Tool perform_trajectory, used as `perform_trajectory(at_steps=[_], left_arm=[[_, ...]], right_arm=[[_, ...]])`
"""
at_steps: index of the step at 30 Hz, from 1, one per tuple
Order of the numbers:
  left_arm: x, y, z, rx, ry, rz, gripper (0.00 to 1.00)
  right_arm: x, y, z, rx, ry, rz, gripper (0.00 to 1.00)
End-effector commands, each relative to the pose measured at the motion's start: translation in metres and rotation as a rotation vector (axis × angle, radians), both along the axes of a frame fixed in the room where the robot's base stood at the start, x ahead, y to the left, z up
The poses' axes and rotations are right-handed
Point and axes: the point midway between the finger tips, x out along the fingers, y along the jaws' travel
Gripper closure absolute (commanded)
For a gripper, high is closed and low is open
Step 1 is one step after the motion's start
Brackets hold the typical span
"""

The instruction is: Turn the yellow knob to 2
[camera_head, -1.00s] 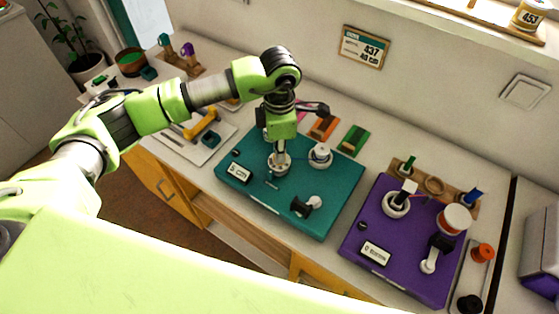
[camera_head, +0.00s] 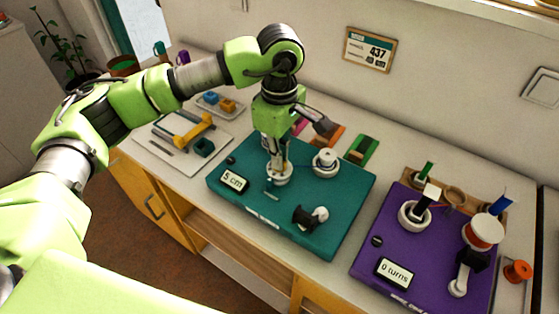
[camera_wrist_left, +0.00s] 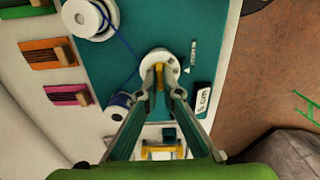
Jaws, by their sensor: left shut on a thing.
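The yellow knob (camera_wrist_left: 159,72) sits upright on a round white dial (camera_wrist_left: 158,62) on the teal board (camera_head: 222,187). My left gripper (camera_wrist_left: 160,80) points down over the dial, and its fingers are shut on the knob. In the head view the left gripper (camera_head: 277,163) stands on the same white dial (camera_head: 279,180) and mostly hides the knob. Numbers on the dial are too small to read. The board's display (camera_head: 234,180) reads "5 cm"; it also shows in the wrist view (camera_wrist_left: 203,98). My right gripper is not in view.
A white spool with blue thread (camera_head: 325,163) stands right of the gripper. A black-and-white crank (camera_head: 312,217) is nearer the board's front. The purple board (camera_head: 350,258) with a "0 turns" display (camera_head: 395,273) lies to the right.

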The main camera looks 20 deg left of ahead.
Motion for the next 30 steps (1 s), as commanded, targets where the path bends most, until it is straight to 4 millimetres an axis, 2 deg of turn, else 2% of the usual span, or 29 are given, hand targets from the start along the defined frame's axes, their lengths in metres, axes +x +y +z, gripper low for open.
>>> perform_trajectory(at_steps=[16, 17, 18, 30], left_arm=[[0.0011, -0.0008, 0.0024, -0.004, -0.004, -0.023, 1.00], [0.0011, -0.0008, 0.0024, -0.004, -0.004, -0.022, 0.86], [0.0011, -0.0008, 0.0023, -0.004, -0.004, -0.022, 0.77], [0.0005, -0.0004, 0.0045, -0.002, -0.002, -0.022, 0.77]], right_arm=[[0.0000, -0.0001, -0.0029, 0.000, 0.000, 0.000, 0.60], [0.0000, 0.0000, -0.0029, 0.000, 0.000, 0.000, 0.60], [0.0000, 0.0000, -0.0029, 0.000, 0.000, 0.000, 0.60], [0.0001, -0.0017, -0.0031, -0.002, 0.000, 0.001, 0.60]])
